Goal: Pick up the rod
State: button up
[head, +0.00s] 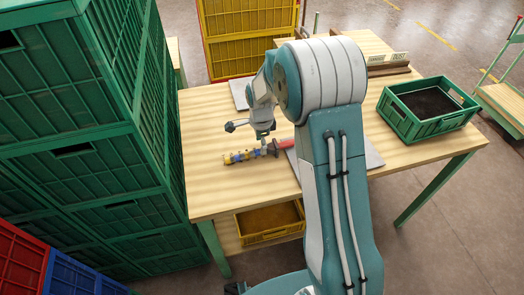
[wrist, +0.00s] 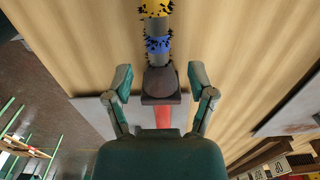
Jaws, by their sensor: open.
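The rod (head: 241,156) lies on the wooden table, with a yellow end at left and a red part at right, partly hidden behind my arm. In the wrist view the rod (wrist: 158,46) runs up the middle, with yellow, grey and blue spiked sections, a dark block and a red part. My gripper (head: 252,130) is just above the rod. In the wrist view my gripper (wrist: 160,80) is open, one finger on each side of the dark block, with gaps on both sides. The red part goes out of sight under the gripper body.
The wooden table (head: 215,195) is clear to the left of the rod. A green crate (head: 428,128) stands at the table's right. Tall green crates (head: 80,165) rise close on the left. A grey plate (head: 374,158) lies partly behind my arm.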

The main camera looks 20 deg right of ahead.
notch_tip(320, 180, down, 4)
jog(key=shift+d+f, duration=0.15)
jog(key=shift+d, duration=0.05)
grip_shut()
